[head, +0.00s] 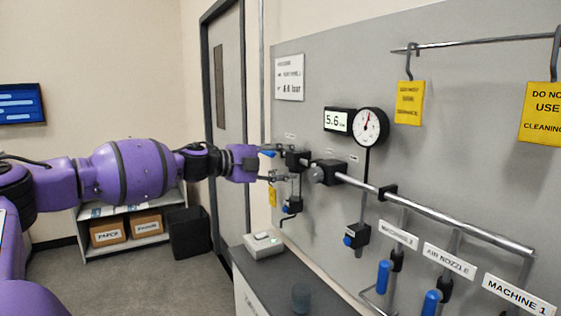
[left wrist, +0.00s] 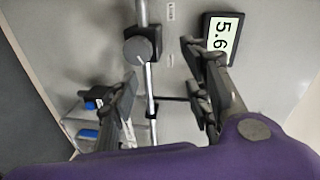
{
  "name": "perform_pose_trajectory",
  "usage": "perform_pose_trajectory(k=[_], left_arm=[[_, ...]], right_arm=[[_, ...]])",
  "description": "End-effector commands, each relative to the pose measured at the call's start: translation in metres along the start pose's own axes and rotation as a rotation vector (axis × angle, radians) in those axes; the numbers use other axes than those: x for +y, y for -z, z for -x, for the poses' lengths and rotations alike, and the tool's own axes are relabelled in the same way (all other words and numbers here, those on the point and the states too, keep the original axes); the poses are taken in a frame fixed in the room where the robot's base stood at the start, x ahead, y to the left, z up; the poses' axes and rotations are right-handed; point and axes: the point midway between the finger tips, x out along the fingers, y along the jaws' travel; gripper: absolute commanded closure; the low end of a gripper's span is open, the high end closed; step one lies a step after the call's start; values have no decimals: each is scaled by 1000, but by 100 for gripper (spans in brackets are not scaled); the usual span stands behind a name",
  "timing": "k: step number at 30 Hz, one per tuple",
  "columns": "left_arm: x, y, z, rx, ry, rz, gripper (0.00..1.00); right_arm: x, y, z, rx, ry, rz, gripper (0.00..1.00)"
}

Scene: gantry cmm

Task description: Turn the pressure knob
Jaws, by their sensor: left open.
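The pressure knob (head: 318,174) is a grey round knob on a black block at the left part of the pipe run. In the left wrist view its round face (left wrist: 138,51) lies ahead of my fingers, nearer the left one. My left gripper (head: 280,165) comes in from the left, open and empty, with its fingers apart one above the other. It appears short of the knob, with no contact visible. A digital display (head: 337,121) reads 5.6. A round dial gauge (head: 371,127) with a red needle is beside it. My right gripper is out of view.
A sign (head: 289,78) appears to read 6.0 bar. A metal pipe (head: 440,218) runs right along the grey panel. Blue-handled valves (head: 383,277) hang below. A counter (head: 275,276) with a small pale box (head: 263,246) stands underneath. Yellow tags (head: 409,103) hang above.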

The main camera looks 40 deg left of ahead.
Motion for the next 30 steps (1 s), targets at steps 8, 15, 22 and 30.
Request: perform_pose_trajectory(k=[8,15,22,30], left_arm=[[0,0,7,0,1,0,55],[0,0,7,1,2,1,55],[35,-4,2,7,-18,82,54],[61,3,-6,32,105,788,54]], right_arm=[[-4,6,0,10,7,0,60],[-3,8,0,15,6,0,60],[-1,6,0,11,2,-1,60],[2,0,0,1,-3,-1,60]])
